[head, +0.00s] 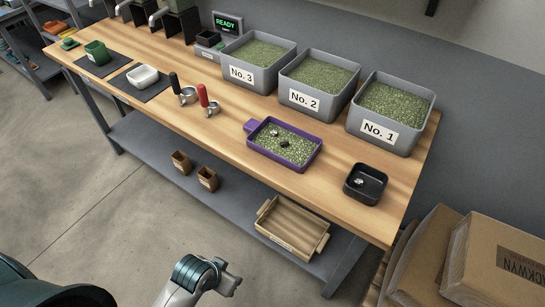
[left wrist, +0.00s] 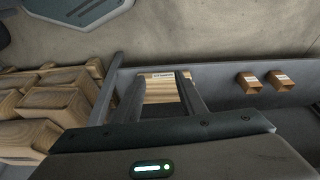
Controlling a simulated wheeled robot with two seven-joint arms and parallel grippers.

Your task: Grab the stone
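A purple tray (head: 250,127) of green beans sits on the wooden bench. A small pale grey lump (head: 274,133), which looks like a stone, lies on the beans, with a dark lump (head: 284,143) beside it. A small black bin (head: 378,198) to the right holds another pale lump (head: 358,182). These are too small to identify surely. My left gripper (left wrist: 161,82) is open and empty in the left wrist view, its fingers apart with a wooden crate (left wrist: 160,92) visible beyond. It is away from the tray. My right gripper is not in view.
Grey bins No. 3 (head: 242,73), No. 2 (head: 299,100) and No. 1 (head: 379,130) stand behind the tray. A black-handled (head: 175,83) and a red-handled (head: 203,95) tool lie left. The lower shelf (head: 145,143) holds small brown boxes.

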